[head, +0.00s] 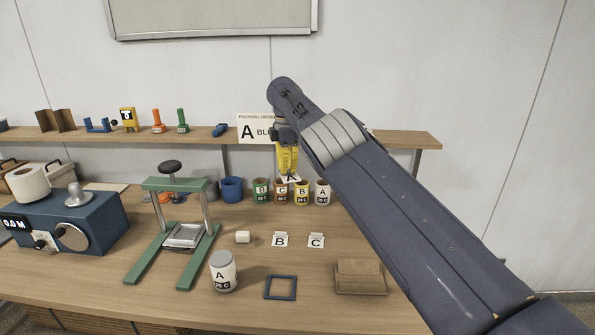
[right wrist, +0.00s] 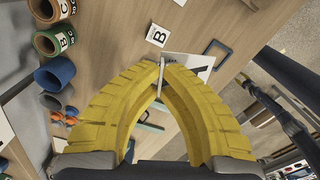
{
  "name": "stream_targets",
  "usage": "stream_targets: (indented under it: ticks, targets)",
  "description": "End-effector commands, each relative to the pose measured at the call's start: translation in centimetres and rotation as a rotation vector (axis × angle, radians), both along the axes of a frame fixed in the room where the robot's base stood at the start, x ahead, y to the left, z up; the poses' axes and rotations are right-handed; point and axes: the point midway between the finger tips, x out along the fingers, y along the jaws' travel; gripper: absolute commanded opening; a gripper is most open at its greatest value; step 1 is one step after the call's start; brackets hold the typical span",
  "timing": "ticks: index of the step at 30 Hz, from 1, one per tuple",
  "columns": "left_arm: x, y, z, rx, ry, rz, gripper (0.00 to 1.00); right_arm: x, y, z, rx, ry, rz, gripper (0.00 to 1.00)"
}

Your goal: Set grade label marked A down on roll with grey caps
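The white grade label marked A (head: 290,179) is pinched between the yellow fingertips of my right gripper (head: 288,172). In the right wrist view the label (right wrist: 178,60) shows as a white card just beyond the closed-in fingertips (right wrist: 161,72), partly hidden by them. The gripper points down, above the back of the table by the row of rolls. The white roll with a grey cap (head: 223,272) stands upright at the front of the table, left of and nearer than the gripper. Its front reads A and 20 C.
Labels B (head: 280,240) and C (head: 316,241) stand mid-table. A blue frame (head: 280,287) and wooden block (head: 360,276) lie in front. Several labelled rolls (head: 261,191) and a blue cup (head: 232,189) stand behind. A green press (head: 177,225) stands left of the capped roll.

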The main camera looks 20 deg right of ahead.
Motion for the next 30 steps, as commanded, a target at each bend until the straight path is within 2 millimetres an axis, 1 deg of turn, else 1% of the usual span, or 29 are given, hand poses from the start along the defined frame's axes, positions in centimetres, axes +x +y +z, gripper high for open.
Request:
stream_targets:
  ticks: [1, 5, 8, 30]
  targets:
    - [0.0, 0.0, 0.0, 0.000, 0.000, 0.000, 0.44, 0.0, 0.9, 0.3, -0.004, -0.002, 0.007, 0.00]
    - [0.0, 0.0, 0.0, 0.000, 0.000, 0.000, 0.44, 0.0, 2.6, 0.6, -0.003, -0.001, 0.018, 0.00]
    - [0.0, 0.0, 0.0, 0.000, 0.000, 0.000, 0.44, 0.0, 2.7, 0.6, -0.001, 0.000, 0.017, 0.00]
    - [0.0, 0.0, 0.0, 0.000, 0.000, 0.000, 0.44, -0.2, 5.2, 0.8, 0.001, 0.006, 0.030, 0.00]
